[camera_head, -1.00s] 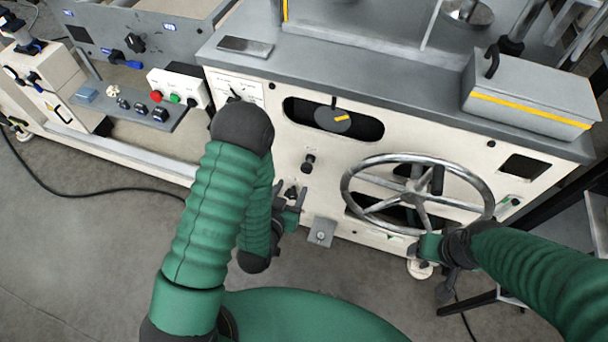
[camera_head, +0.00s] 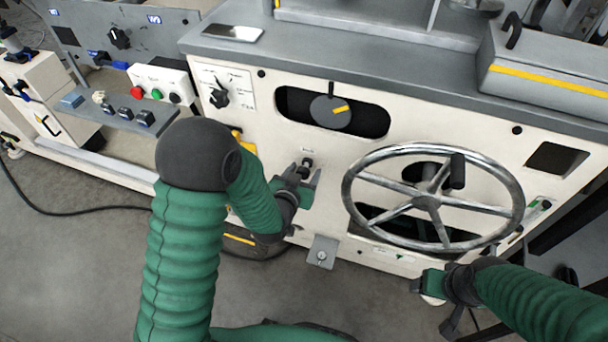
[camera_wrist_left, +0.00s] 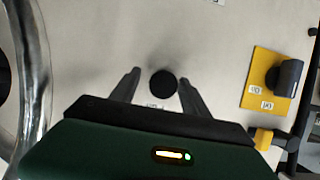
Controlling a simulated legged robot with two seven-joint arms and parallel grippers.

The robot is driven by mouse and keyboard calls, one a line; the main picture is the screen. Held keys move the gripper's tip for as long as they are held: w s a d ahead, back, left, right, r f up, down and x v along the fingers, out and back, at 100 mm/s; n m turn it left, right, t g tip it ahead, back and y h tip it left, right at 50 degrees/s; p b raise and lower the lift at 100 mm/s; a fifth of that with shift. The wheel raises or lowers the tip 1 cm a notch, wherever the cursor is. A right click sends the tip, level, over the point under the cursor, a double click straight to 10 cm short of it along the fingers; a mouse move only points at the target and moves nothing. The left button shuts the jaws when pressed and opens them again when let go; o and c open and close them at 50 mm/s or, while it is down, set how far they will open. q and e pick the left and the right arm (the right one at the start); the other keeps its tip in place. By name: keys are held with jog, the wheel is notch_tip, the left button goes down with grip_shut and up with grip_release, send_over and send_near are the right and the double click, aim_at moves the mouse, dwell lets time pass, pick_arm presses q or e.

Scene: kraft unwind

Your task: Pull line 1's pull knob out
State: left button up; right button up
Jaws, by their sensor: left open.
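A small black round knob (camera_head: 307,163) stands out from the cream machine panel, below the slot and left of the handwheel; its small label is unreadable. My left gripper (camera_head: 303,174) is open right at this knob, pointing at the panel. In the left wrist view the knob (camera_wrist_left: 163,83) shows between the two spread dark fingers (camera_wrist_left: 160,74), with visible gaps on both sides. Nothing is gripped.
A metal handwheel (camera_head: 425,205) is close right of the knob. A yellow plate with a dark switch (camera_wrist_left: 272,80) is on the panel, partly behind my left arm in the head view. A grey bracket (camera_head: 321,252) sits below.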

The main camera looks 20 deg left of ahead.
pick_arm(q)
jog(key=shift+a, duration=0.25)
jog(key=shift+c, duration=1.5)
jog(key=shift+d, duration=0.1)
grip_shut()
